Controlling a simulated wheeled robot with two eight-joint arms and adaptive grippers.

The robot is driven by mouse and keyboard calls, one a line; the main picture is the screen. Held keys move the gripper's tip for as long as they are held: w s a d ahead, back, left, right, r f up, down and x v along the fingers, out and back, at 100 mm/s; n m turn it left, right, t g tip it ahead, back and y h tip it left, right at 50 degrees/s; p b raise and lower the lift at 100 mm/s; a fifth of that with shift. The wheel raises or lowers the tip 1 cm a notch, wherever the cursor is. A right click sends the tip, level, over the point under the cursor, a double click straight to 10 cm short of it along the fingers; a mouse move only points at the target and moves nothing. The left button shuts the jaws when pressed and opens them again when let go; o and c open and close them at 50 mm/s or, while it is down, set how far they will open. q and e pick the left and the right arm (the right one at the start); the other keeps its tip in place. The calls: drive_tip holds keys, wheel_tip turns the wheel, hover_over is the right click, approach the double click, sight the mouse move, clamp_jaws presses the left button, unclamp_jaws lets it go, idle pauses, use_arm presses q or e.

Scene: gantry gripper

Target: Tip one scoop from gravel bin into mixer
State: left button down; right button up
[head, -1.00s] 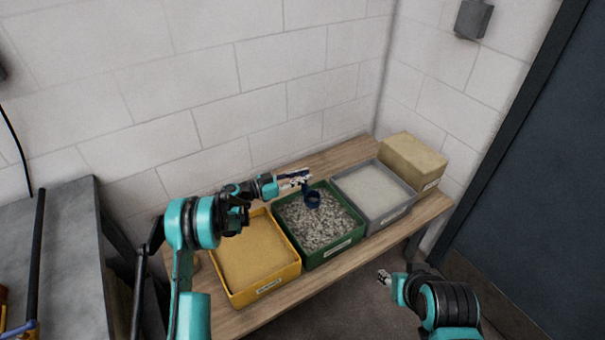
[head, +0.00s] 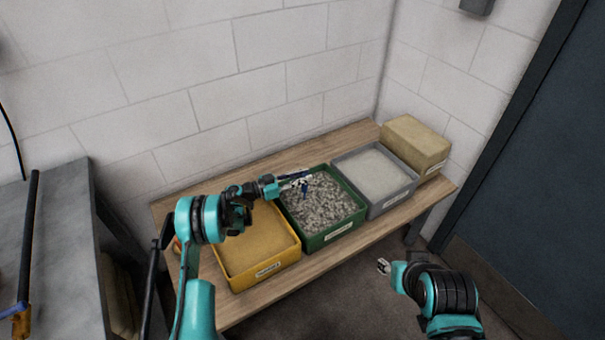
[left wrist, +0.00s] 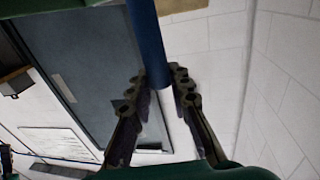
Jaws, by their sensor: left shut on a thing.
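The gravel bin (head: 315,241) is a green open box of grey gravel in the middle of the bench. My left gripper (head: 294,181) is over the left-back part of this bin, shut on the handle of a blue scoop (head: 304,190). In the left wrist view the blue handle (left wrist: 148,45) runs between the two dark fingers (left wrist: 160,85). The scoop's bowl shows only as a small dark blue shape against the gravel; I cannot tell its contents or whether it touches the gravel. My right gripper (head: 384,266) is empty and looks open, over the floor. No mixer is recognisable.
A yellow bin (head: 262,276) of sand-coloured material stands left of the gravel bin. A grey bin (head: 390,203) of pale material and a tan block (head: 415,140) stand to its right. All rest on a wooden bench (head: 170,205) against the wall. A grey surface (head: 50,230) lies left.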

use_arm(q)
drive_tip(key=shift+f, duration=0.85)
drive_tip(key=shift+s+d, duration=2.1)
drive_tip(key=shift+s, duration=0.75)
wheel_tip(320, 180, up, 16)
drive_tip(key=w+a+p, duration=0.2)
drive_tip(key=w+p, duration=0.1)
drive_tip(key=p, duration=0.3)
drive_tip(key=shift+a, duration=0.1)
